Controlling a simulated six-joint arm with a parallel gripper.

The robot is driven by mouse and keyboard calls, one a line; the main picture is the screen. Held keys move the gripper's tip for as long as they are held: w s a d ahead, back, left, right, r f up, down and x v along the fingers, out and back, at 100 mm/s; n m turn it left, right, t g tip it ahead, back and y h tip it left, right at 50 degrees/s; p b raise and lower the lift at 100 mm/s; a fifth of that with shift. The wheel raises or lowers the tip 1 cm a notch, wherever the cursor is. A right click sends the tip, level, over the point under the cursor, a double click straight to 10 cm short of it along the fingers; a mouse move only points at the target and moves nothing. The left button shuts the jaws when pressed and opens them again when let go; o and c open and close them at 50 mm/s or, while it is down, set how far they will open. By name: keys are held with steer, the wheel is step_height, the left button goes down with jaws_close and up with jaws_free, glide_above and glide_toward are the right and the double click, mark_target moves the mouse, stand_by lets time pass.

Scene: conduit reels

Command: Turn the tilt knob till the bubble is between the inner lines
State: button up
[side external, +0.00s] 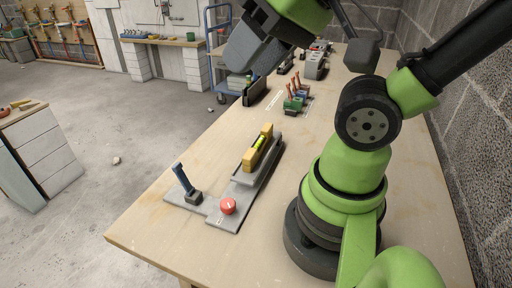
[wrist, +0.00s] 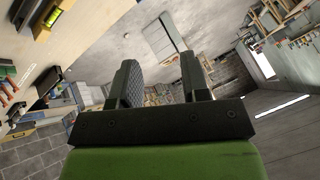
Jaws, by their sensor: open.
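A yellow spirit level (side external: 258,147) with a green vial lies on a narrow grey bar on the bench. The bubble and its lines are too small to read. A red round knob (side external: 228,206) sits on the grey base plate (side external: 221,221) near the level's front end. A blue-handled lever (side external: 183,179) stands tilted on the plate's left part. My gripper (wrist: 158,64) is open and empty, its two dark fingers apart. In the side view it is high above the bench, beyond the level and well away from the knob. Part of the level shows at the wrist view's top left (wrist: 54,17).
Red-handled levers on a green block (side external: 294,103) stand farther back on the bench (side external: 175,240). A black holder (side external: 255,92) is at the bench's left edge, with grey boxes (side external: 315,65) behind. Bare bench surrounds the plate. A block wall is on the right.

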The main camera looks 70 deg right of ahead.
steer(key=shift+o, duration=1.1)
steer(key=shift+w, duration=0.1)
steer(key=m+g+h, duration=0.2)
steer(key=g, duration=0.5)
glide_above(228, 202)
step_height(228, 202, down, 21)
steer(key=shift+f, duration=0.1)
step_height(228, 202, down, 9)
steer(key=shift+r, duration=0.1)
steer(key=c, duration=0.9)
steer(key=shift+n, duration=1.6)
